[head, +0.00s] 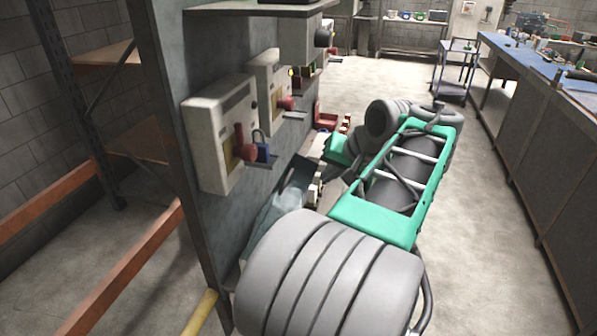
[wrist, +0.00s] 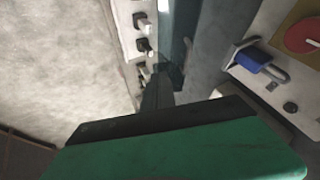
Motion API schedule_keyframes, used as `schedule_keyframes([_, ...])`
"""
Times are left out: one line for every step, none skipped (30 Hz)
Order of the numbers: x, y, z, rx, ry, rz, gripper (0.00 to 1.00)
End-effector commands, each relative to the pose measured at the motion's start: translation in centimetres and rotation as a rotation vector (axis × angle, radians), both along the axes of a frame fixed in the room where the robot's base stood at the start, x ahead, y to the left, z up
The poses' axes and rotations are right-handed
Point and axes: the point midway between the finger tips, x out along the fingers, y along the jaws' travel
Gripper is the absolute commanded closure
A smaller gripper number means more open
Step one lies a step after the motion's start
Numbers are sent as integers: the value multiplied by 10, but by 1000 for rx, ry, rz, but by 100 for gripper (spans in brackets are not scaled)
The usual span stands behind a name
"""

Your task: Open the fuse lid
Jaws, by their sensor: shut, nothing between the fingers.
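The fuse lid (head: 285,205) is a clear, bluish plate low on the grey panel, in front of my arm in the head view. It looks tilted out from the panel, but I cannot tell its exact angle. In the wrist view its teal face (wrist: 177,35) lies beside a white strip of fuses (wrist: 143,45) with dark caps. My gripper (wrist: 160,85) is shut and empty, its dark fingers reaching close to the lid and strip. I cannot tell whether they touch the lid. My arm hides part of this area in the head view.
Switch boxes with red handles (head: 246,150) stick out of the panel, and a blue padlock (head: 262,148) hangs on the nearest. The padlock (wrist: 262,65) is at the wrist view's right.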

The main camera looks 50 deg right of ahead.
Motion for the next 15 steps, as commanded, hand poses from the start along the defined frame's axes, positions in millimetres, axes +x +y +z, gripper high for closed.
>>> schedule_keyframes([-2,-4,9,2,-16,-1,100])
schedule_keyframes([-2,-4,11,3,-24,0,100])
schedule_keyframes([-2,-4,12,5,-29,2,100])
schedule_keyframes([0,-4,12,6,-32,3,100])
schedule_keyframes([2,-4,10,6,-33,5,100])
schedule_keyframes([6,-4,6,7,-33,7,100])
schedule_keyframes([8,-4,2,7,-32,6,100])
schedule_keyframes([12,-5,-3,8,-32,9,100])
schedule_keyframes([17,-5,-9,8,-30,8,100])
schedule_keyframes([21,-6,-13,8,-32,9,100])
schedule_keyframes([25,-7,-18,8,-31,10,100])
schedule_keyframes([30,-8,-25,7,-30,9,100])
schedule_keyframes([35,-9,-30,6,-30,10,100])
schedule_keyframes([39,-10,-35,7,-30,9,100])
schedule_keyframes([44,-10,-42,7,-30,9,100])
